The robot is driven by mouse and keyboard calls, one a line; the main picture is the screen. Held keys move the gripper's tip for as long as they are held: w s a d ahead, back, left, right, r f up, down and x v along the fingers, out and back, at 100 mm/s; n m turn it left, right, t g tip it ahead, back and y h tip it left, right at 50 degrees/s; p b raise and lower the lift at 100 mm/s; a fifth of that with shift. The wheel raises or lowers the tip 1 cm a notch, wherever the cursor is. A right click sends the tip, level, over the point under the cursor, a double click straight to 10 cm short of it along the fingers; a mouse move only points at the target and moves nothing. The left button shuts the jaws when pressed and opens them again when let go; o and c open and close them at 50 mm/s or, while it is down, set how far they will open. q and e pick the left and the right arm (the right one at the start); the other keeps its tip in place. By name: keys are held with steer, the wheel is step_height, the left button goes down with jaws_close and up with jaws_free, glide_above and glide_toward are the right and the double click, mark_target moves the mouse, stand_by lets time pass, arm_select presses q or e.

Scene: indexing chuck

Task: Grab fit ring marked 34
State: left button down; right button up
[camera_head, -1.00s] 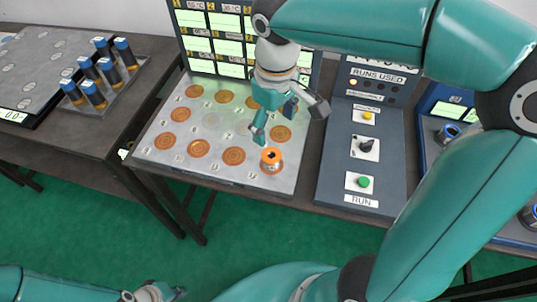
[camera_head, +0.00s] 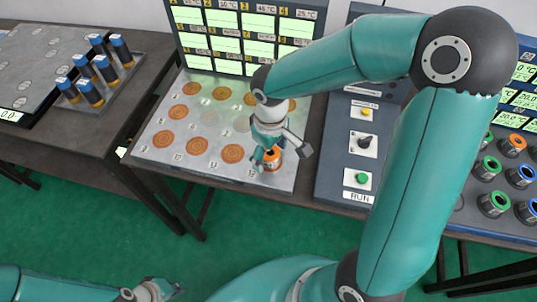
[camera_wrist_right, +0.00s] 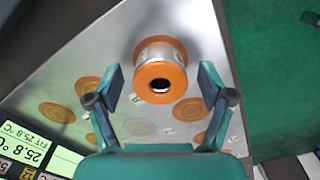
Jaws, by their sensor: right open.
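An orange-rimmed metal ring (camera_head: 273,158) stands on the front right of the silver plate (camera_head: 278,183). In the right wrist view the ring (camera_wrist_right: 160,75) shows its orange top flange and dark centre hole. No mark 34 is legible on it. My right gripper (camera_head: 282,158) is open above the plate, close to the ring. In the right wrist view the ring lies between the two spread fingers, with a gap on each side, and I cannot tell how far below them it is. My left gripper (camera_head: 157,291) is at the bottom edge, far from the plate; its jaws are unclear.
The plate carries several round orange-brown discs with a display panel (camera_head: 240,40) behind. A grey control box (camera_head: 340,180) stands just right of the plate. Several green, blue and orange rings (camera_head: 495,203) stand in a rack further right. Blue-capped cylinders (camera_head: 88,92) are at left.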

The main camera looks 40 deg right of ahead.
steer(key=shift+f, duration=0.15)
steer(key=shift+c, duration=0.2)
jaws_close()
steer(key=shift+r, duration=0.25)
